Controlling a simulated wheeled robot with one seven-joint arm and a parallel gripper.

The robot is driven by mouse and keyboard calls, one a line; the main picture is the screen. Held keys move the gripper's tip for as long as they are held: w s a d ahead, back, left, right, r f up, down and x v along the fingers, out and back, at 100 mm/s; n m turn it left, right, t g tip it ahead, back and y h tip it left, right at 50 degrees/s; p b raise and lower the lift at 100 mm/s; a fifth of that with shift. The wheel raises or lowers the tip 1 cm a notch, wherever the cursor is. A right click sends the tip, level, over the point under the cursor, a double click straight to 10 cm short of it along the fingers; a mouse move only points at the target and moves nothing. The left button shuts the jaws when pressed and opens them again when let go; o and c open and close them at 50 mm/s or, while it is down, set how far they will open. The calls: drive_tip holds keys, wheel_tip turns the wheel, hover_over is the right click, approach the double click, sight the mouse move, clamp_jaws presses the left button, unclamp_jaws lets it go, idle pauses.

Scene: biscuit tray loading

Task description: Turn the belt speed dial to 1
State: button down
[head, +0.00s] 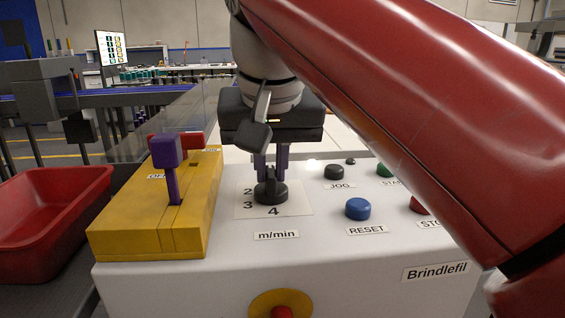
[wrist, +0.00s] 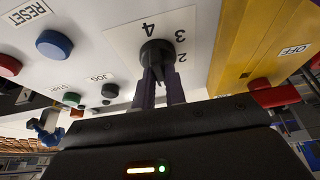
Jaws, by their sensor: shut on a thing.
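The belt speed dial (head: 270,193) is a black round knob on a white plate marked 2, 3 and 4, above an "m/min" label. It also shows in the wrist view (wrist: 156,48). The 1 is not visible in either view. My gripper (head: 271,178) points down from above with its dark purple fingers shut on the dial's raised grip. In the wrist view the fingers (wrist: 158,82) stand on either side of the grip. I cannot tell which number the dial points to.
Left of the dial stands a yellow box (head: 110,238) with a purple-topped lever (head: 167,152) and a red handle (head: 192,139). To the right are a black JOG button (head: 334,172), blue RESET button (head: 358,208) and green button (head: 385,170). A red tray (head: 45,270) lies far left.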

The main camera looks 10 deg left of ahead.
drive_tip(key=c, duration=1.4)
unclamp_jaws()
drive_tip(key=shift+c, duration=0.2)
drive_tip(key=v, duration=0.7)
drive_tip(key=shift+s+r, duration=0.25)
drive_tip(key=shift+r, duration=0.1)
